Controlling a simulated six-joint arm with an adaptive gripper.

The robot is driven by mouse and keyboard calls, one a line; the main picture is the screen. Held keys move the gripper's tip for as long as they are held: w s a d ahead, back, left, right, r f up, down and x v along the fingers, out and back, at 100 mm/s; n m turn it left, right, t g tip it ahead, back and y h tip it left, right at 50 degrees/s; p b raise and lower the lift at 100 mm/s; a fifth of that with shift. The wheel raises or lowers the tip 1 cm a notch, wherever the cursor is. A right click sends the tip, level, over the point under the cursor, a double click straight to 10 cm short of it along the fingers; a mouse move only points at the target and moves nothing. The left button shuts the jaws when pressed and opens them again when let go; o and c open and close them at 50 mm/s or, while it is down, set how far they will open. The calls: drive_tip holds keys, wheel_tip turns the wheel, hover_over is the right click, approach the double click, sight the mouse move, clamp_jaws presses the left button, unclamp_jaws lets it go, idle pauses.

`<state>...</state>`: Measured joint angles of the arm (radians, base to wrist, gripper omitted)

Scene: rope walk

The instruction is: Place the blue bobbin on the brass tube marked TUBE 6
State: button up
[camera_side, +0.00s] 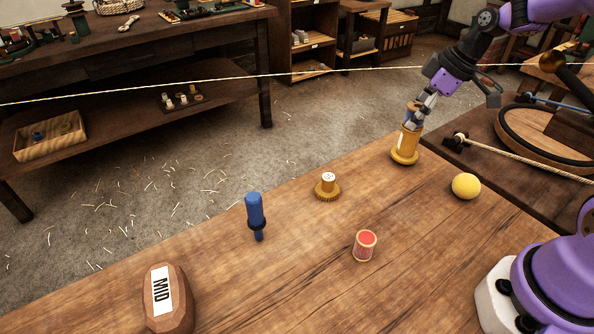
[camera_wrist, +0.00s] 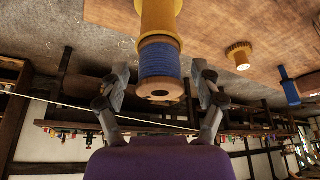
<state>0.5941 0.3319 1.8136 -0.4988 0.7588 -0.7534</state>
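The blue bobbin (camera_wrist: 160,62) shows in the wrist view, with blue winding and a wooden end with a dark hole facing the camera. It is in line with the end of a yellow brass tube (camera_wrist: 158,14); whether it sits around the tube or against its end I cannot tell. In the side view the tube (camera_side: 405,149) stands upright on a round base at the bench's far edge; its white label is not readable. My gripper (camera_side: 414,115) is over the tube's top. In the wrist view its fingers (camera_wrist: 160,76) are open on either side of the bobbin, with gaps.
A short brass piece with a toothed base (camera_side: 327,188), a blue-handled tool (camera_side: 255,213), a red-topped spool (camera_side: 364,245), a yellow ball (camera_side: 466,186) and a block marked MID (camera_side: 167,297) stand on the bench. A taut rope (camera_side: 230,78) crosses behind.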

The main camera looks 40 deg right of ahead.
drive_tip(key=v, duration=1.2)
drive_tip(key=s+a+m, duration=0.2)
drive_tip(key=a+m, duration=0.1)
drive_tip(key=a, duration=0.8)
drive_tip(key=s+a+f+m+t+h, duration=0.1)
drive_tip(key=s+a+f+m+h, duration=0.1)
drive_tip(key=s, duration=0.6)
drive_tip(key=shift+a+f+m+t, duration=0.4)
drive_tip(key=shift+a+f+m, duration=0.15)
drive_tip(key=shift+f, duration=0.25)
